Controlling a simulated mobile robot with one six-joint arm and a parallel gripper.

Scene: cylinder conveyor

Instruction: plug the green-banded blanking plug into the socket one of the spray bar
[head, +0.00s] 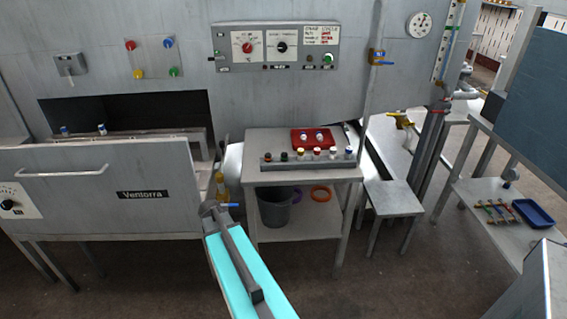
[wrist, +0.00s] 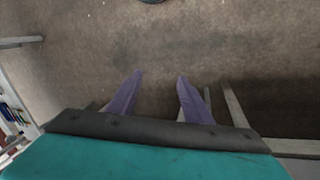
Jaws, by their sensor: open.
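On the small metal table (head: 256,140), a grey bar (head: 308,163) along the front edge carries a row of small pieces with coloured tops. One dark piece with green (head: 284,156) stands second from the left. I cannot tell which pieces are plugs, and socket numbers are too small to read. My gripper (wrist: 158,78) is open and empty in the wrist view, its two purple fingers apart over bare floor. In the head view my arm reaches up from the bottom, its end left of the table and apart from the bar.
A red tray (head: 299,147) with two small white and blue pieces sits behind the bar. A grey bucket (head: 273,210) stands on the lower shelf. The Ventorra machine front (head: 100,185) is at left. At right, a bench holds several coloured-ended rods and a blue tray (head: 533,213).

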